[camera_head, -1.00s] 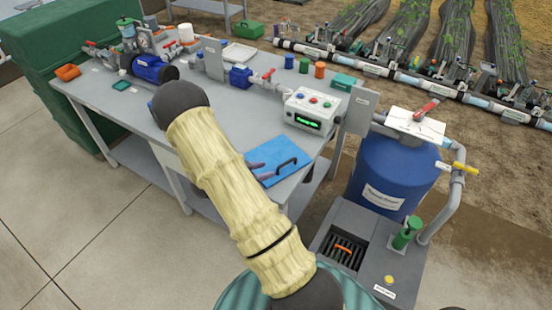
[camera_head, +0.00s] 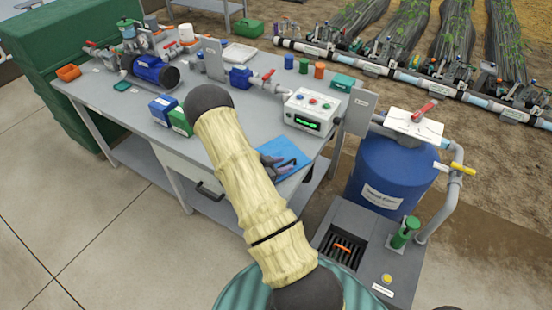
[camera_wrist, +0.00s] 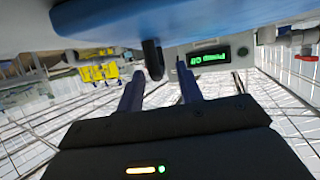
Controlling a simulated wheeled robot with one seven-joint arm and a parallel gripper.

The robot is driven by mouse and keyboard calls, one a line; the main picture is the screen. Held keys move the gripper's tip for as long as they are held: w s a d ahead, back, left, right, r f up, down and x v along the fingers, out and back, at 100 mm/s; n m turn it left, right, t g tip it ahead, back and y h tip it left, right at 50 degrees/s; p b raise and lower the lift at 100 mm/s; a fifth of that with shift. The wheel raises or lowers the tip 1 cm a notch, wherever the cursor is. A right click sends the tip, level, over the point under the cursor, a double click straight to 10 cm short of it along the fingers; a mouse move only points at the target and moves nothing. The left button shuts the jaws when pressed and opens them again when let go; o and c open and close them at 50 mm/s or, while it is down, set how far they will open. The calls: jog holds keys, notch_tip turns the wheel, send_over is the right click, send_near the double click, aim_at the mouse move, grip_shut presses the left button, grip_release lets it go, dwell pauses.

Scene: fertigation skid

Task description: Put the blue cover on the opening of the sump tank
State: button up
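The blue cover (camera_head: 286,149) lies flat on the grey bench's near right corner, its left part hidden by my arm. Its black handle (camera_head: 289,163) stands up from it. My gripper (camera_head: 271,162) is low over the cover, just left of the handle. In the wrist view my gripper (camera_wrist: 159,75) is open, its two dark fingers apart. The handle (camera_wrist: 153,60) shows between and just beyond the fingertips, and the blue cover (camera_wrist: 190,22) fills the top. The sump tank (camera_head: 375,262) is a grey box on the floor right of the bench; its opening (camera_head: 341,251) shows a dark grate with an orange piece.
A control box (camera_head: 309,111) with a green display stands behind the cover. Blue and green boxes (camera_head: 180,120) stand left of my arm. A blue drum (camera_head: 391,175) stands behind the sump tank, with a green-capped fitting (camera_head: 405,232) and grey pipe (camera_head: 453,200) nearby.

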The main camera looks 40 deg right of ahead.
jog(key=shift+d+f, duration=0.2)
jog(key=shift+d, duration=0.25)
grip_shut()
